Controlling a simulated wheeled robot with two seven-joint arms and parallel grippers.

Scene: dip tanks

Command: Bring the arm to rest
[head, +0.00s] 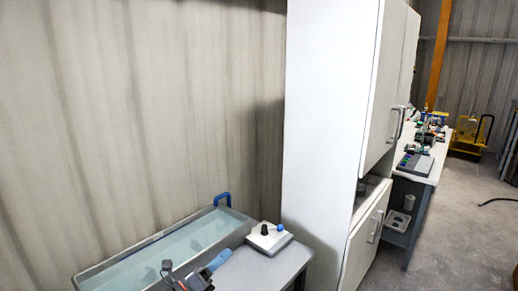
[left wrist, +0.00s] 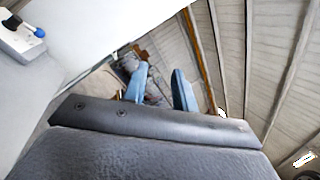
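My left gripper (head: 217,262) shows at the bottom of the head view, over the near right side of the dip tank (head: 150,241). The tank is a long grey trough with pale blue-green liquid and a blue handle (head: 222,199) at its far end. In the left wrist view the gripper's two blue fingers (left wrist: 162,88) stand apart with nothing between them. My right gripper is in neither view.
A small white control box (head: 269,238) with a black and a blue knob sits on the grey table (head: 262,270). A tall white cabinet (head: 325,110) stands right of it. A cluttered bench (head: 425,165) is farther back. Floor at right is mostly clear.

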